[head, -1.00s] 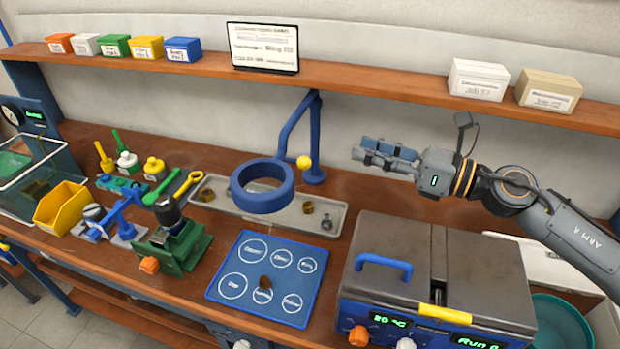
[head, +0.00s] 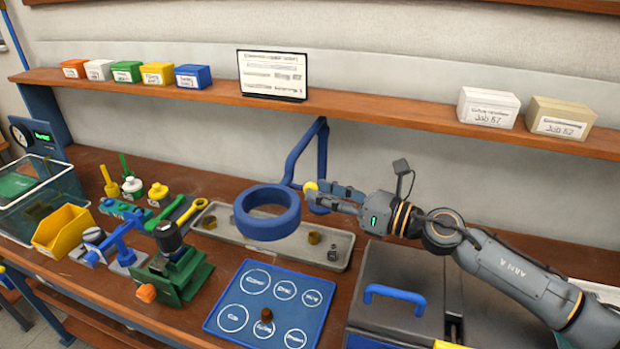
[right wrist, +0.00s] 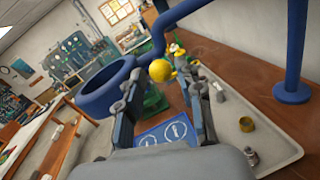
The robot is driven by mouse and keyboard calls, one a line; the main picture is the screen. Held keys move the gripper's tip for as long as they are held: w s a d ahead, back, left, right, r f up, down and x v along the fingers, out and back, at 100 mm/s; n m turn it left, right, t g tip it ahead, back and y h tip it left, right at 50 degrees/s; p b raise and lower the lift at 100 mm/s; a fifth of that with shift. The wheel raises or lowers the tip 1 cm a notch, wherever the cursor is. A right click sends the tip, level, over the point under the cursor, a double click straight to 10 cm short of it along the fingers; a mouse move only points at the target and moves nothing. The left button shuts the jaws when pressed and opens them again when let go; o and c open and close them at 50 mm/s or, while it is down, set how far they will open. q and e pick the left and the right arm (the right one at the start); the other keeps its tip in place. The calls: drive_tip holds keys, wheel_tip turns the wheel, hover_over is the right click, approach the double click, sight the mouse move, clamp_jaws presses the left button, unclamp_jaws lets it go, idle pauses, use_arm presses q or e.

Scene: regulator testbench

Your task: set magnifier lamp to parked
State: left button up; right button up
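The magnifier lamp is a blue ring (head: 267,212) on a bent blue arm (head: 300,150) fixed at the back of the bench. Its yellow ball knob (head: 310,187) sits just right of the ring. My right gripper (head: 332,197) is at the knob, coming from the right. In the right wrist view, the yellow knob (right wrist: 160,70) appears between and near the tips of the spread fingers (right wrist: 163,88), with gaps on both sides. The blue ring (right wrist: 105,88) is to the left there. My left gripper is not in view.
A metal tray (head: 340,240) with small brass parts lies below the lamp. A blue labelled mat (head: 262,345) is in front. A grey machine with a blue handle (head: 394,294) stands under my right arm. A wooden shelf (head: 390,112) with boxes runs above.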

drive_tip(key=shift+p+x, duration=0.3)
drive_tip(key=shift+x, duration=1.4)
clamp_jaws()
